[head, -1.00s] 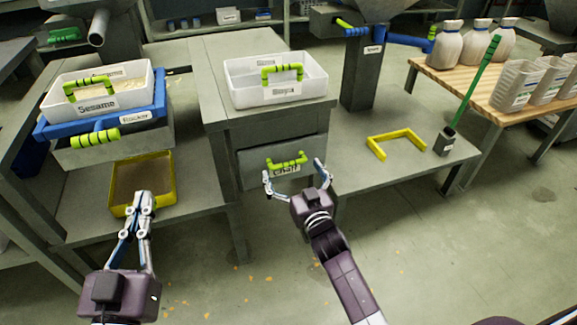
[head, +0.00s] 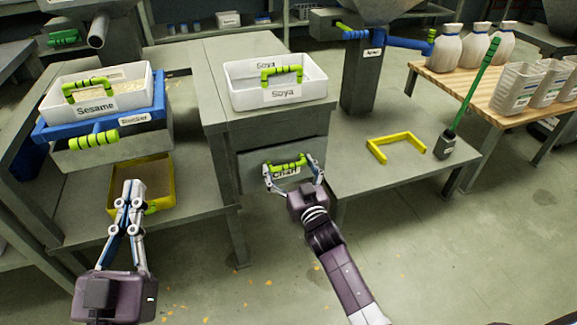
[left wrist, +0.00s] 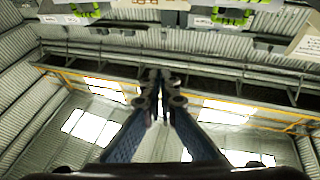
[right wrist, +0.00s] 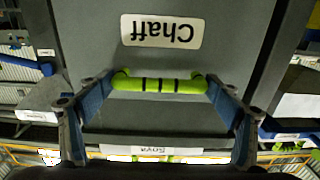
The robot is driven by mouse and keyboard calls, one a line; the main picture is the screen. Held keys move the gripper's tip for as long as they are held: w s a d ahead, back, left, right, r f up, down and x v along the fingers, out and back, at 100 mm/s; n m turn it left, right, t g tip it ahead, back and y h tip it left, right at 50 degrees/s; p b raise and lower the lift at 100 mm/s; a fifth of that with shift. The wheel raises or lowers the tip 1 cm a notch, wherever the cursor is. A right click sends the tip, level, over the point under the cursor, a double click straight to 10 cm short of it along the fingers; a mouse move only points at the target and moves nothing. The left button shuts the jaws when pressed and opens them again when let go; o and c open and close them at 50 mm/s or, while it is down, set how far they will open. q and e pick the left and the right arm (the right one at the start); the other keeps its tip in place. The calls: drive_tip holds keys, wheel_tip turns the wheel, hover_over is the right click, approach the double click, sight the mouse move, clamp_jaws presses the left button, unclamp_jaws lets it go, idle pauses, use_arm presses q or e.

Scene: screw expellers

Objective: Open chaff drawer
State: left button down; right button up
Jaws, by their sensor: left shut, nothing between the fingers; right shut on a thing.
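The chaff drawer (head: 252,178) is a grey front under the table that bears the Soya tray. It looks closed. Its green handle with black bands (head: 289,163) sits above a white "Chaff" label. In the right wrist view the handle (right wrist: 160,84) lies between the fingers, with the label (right wrist: 161,31) upside down. My right gripper (head: 292,174) is at the drawer front, its fingers shut on the two ends of the handle. My left gripper (head: 132,190) is shut and empty, in front of the yellow tray at the left. It also shows in the left wrist view (left wrist: 162,76).
A white Soya tray (head: 283,105) stands on the table above the drawer. A Sesame tray (head: 60,105) and a yellow tray (head: 167,167) are at the left. The floor in front is mostly clear.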

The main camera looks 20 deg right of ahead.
drive_tip(key=c, duration=0.7)
use_arm(q)
drive_tip(key=shift+w, duration=0.1)
use_arm(e)
drive_tip(key=shift+o, duration=0.2)
